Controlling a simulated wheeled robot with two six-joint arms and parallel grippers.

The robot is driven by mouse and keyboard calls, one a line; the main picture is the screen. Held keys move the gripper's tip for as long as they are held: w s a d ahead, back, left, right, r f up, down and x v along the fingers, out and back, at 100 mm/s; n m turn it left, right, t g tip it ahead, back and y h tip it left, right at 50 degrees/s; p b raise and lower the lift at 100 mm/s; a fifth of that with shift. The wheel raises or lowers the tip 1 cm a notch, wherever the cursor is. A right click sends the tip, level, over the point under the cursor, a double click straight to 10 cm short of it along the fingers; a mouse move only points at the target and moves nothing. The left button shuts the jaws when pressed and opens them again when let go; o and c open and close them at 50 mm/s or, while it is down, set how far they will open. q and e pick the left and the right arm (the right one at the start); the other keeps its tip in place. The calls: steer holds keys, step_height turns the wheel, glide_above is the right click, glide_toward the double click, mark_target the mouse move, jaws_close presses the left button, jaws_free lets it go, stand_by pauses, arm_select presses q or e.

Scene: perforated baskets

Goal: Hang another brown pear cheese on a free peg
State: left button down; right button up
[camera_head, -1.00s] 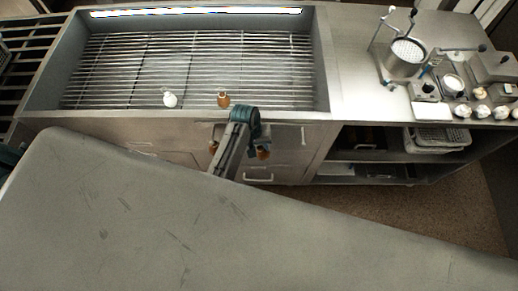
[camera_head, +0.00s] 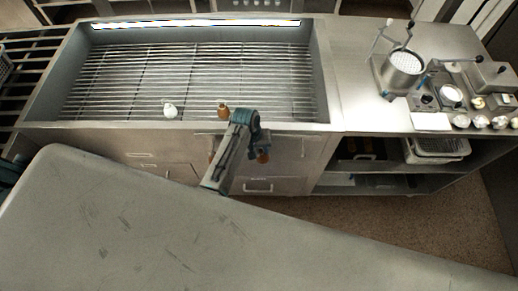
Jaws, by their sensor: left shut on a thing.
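My left gripper (camera_head: 260,147) is below the teal wrist joint, in front of the cabinet, partly hidden by my own arm. It is shut on a brown pear cheese (camera_head: 263,157), which hangs low at its right side. A third brown one (camera_head: 223,111) is upright near the front edge of the grate, just left of the teal joint. A white pear cheese (camera_head: 170,111) is farther left. The pegs are too small or hidden to make out. My right gripper is not in view.
A steel basin with a slatted grate (camera_head: 130,70) fills the back. A perforated pot (camera_head: 404,62) and several small pale items stand on the right counter. A basket (camera_head: 437,148) sits on the open shelf below. A large grey surface (camera_head: 130,230) covers the foreground.

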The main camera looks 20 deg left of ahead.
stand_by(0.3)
arm_select(q)
steer(key=c, duration=0.9)
jaws_free()
steer(key=b+v, duration=0.2)
steer(key=v, duration=0.8)
steer(key=shift+w+b, duration=0.1)
steer(key=shift+b, duration=0.25)
steer(key=shift+a+r, duration=0.2)
steer(key=shift+r, duration=0.15)
